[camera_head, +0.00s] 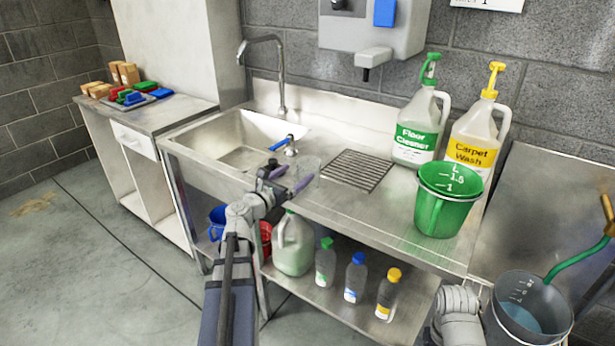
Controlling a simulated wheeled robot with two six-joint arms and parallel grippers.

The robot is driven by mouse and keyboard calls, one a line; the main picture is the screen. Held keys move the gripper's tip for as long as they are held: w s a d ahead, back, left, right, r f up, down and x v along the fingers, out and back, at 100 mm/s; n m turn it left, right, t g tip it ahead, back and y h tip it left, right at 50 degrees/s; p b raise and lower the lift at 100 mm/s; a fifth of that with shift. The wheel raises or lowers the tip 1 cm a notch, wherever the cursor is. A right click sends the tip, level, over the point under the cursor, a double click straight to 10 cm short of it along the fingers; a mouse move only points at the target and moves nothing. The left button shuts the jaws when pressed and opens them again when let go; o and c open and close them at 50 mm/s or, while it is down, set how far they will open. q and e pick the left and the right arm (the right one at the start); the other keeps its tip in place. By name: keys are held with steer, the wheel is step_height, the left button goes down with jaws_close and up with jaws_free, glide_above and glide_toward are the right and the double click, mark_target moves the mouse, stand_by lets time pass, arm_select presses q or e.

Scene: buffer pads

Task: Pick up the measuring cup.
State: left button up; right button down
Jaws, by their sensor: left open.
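A clear, cup-like vessel (307,167) stands on the steel counter beside the sink; it is faint and partly hidden by my left gripper. It looks like the measuring cup, but its markings cannot be read. My left gripper (291,176) is open, its purple-grey fingertips at the clear vessel in the picture. I cannot tell whether they touch it or reach around it. A green bucket-shaped vessel (446,205) with white litre marks stands farther right on the counter. Part of my right arm shows at the lower right; its gripper is not in view.
The sink (222,151) and faucet (281,75) lie left of the vessel, a drain grate (357,170) right. Floor Cleaner (417,134) and Carpet Wash (472,145) jugs stand behind the green vessel. Several bottles fill the lower shelf (330,299). A grey bucket (531,310) is lower right.

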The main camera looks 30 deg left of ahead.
arm_select(q)
steer(key=shift+w+d+f, duration=0.1)
steer(key=shift+w+d, duration=0.05)
steer(key=shift+w, duration=1.45)
steer(key=shift+w+d, duration=0.15)
steer(key=shift+w, duration=1.4)
steer(key=shift+s, duration=0.1)
steer(key=shift+c, duration=0.2)
steer(key=c, duration=1)
step_height(320, 180, up, 10)
steer(key=p, duration=1)
